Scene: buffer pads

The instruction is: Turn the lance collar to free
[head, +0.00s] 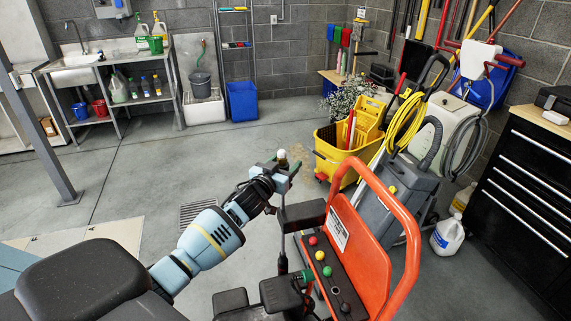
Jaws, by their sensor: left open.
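My left gripper (285,168) is open in the middle of the head view, at the end of the pale blue and black arm from the lower left. A small brass-coloured piece with a pale top (282,157) shows at its fingers; it may be the lance collar, but it is too small to tell its setting. I cannot tell whether the fingers touch it. A thin upright rod (282,235) runs below the gripper, beside the orange-framed machine (398,225). Its black panel carries red, green and yellow knobs (320,255). My right gripper is not in view.
A yellow mop bucket (335,155) and a grey machine with a yellow hose (405,185) stand behind the orange frame. A black drawer cabinet (520,200) is at the right, a white jug (447,237) near it. The floor left of the gripper is mostly clear.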

